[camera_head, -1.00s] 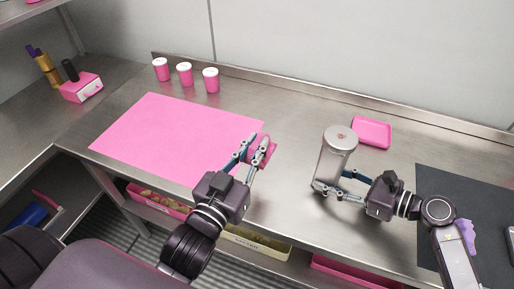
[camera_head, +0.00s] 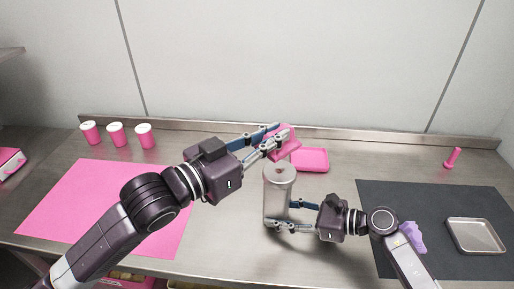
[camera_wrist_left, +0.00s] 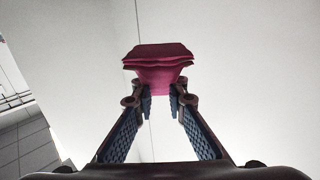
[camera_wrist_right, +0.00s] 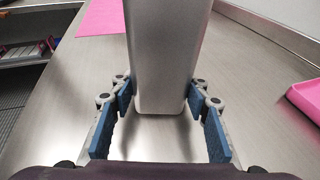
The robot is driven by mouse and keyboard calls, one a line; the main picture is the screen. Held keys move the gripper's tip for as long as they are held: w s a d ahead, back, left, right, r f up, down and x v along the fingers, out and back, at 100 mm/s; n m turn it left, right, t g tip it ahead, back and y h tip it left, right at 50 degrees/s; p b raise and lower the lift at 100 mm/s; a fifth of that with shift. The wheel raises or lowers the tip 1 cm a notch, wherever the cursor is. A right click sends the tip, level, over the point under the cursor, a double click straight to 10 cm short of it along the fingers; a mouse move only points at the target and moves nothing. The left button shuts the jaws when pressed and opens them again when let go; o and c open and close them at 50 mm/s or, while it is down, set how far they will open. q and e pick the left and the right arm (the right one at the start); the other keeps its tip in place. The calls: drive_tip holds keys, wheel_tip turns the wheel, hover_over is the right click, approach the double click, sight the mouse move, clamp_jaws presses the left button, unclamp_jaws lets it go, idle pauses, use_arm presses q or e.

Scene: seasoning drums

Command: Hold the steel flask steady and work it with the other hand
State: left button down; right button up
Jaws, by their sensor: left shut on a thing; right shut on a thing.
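The steel flask (camera_head: 277,196) stands upright on the steel counter, with its round lid on top. My right gripper (camera_head: 272,215) is shut on the flask's lower body from the right; the right wrist view also shows the flask (camera_wrist_right: 165,55) between the two blue finger pads. My left gripper (camera_head: 283,137) is shut on a folded pink cloth (camera_head: 284,148) and holds it in the air above and just behind the flask lid in the head view. The cloth (camera_wrist_left: 158,62) also shows between the fingertips in the left wrist view. It looks apart from the lid.
A pink tray (camera_head: 312,159) lies behind the flask. A pink mat (camera_head: 90,215) is at the left, with several pink-and-white cups behind it. At the right, a dark mat (camera_head: 440,200) bears a metal tray (camera_head: 474,236) and a purple thing (camera_head: 413,238).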

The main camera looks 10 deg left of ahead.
use_arm(q)
drive_tip(key=shift+w+r+h, duration=0.3)
drive_tip(key=shift+r, duration=0.05)
hover_over(272, 173)
drive_tip(key=shift+a+f, duration=0.1)
drive_tip(key=shift+f, duration=3.3)
drive_tip(key=shift+s+d+f, duration=0.2)
drive_tip(key=shift+d+f, duration=0.25)
drive_tip(key=shift+f, duration=0.15)
drive_tip(key=shift+s+d, duration=0.2)
drive_tip(key=shift+d, duration=0.55)
drive_tip(key=shift+s+d, duration=0.2)
drive_tip(key=shift+d, duration=0.55)
drive_tip(key=shift+w+a, duration=0.3)
drive_tip(key=shift+a, duration=0.65)
drive_tip(key=shift+w+a, duration=0.25)
drive_tip(key=shift+a, duration=0.65)
drive_tip(key=shift+a+r, duration=0.15)
drive_tip(key=shift+r, duration=3.95)
